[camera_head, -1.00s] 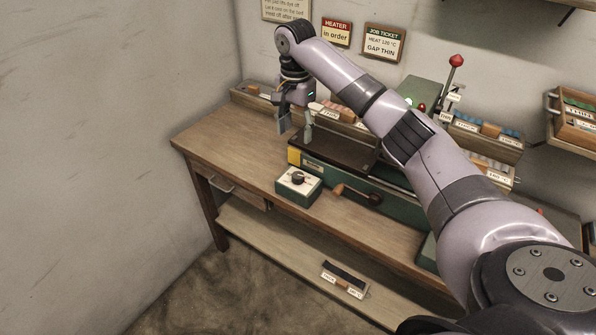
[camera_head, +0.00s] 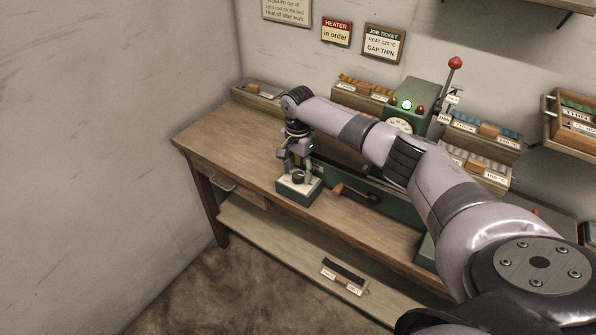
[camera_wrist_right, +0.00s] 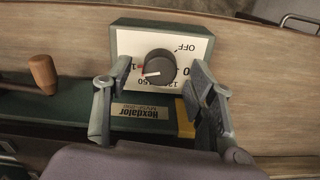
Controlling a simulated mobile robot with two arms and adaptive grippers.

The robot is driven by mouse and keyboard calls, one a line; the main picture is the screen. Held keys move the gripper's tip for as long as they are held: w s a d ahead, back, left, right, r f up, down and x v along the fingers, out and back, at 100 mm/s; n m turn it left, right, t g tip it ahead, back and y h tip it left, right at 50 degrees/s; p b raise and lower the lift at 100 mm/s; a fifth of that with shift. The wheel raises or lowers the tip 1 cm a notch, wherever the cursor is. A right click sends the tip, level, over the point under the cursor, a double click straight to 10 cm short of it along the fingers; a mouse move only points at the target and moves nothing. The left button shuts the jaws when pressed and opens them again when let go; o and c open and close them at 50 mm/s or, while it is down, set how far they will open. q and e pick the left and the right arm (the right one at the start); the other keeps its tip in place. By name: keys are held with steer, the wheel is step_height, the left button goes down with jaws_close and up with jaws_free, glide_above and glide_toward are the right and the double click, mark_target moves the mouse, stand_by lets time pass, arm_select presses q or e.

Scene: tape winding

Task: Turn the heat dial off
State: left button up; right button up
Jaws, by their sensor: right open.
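The heat dial is a dark round knob (camera_wrist_right: 159,64) on a white-topped green control box (camera_wrist_right: 120,40). In the wrist view, its white pointer points left, beside a red mark; the OFF label is at the upper right. The head view shows the dial (camera_head: 298,178) low between my fingers, with the box (camera_head: 291,194) at the bench's front edge. My right gripper (camera_head: 298,171) is open over the box. In the wrist view its fingers (camera_wrist_right: 161,82) stand on either side of the knob with visible gaps. My left gripper is not in view.
A wooden-handled lever (camera_head: 355,193) lies just right of the box. The green machine (camera_head: 425,95) with a lit green lamp stands behind my arm. Small wooden racks (camera_head: 355,97) line the back. The bench top (camera_head: 225,135) on the left is clear.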

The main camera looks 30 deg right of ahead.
steer(key=shift+f, duration=0.7)
steer(key=shift+c, duration=0.5)
steer(key=shift+r, duration=0.1)
steer(key=c, duration=1)
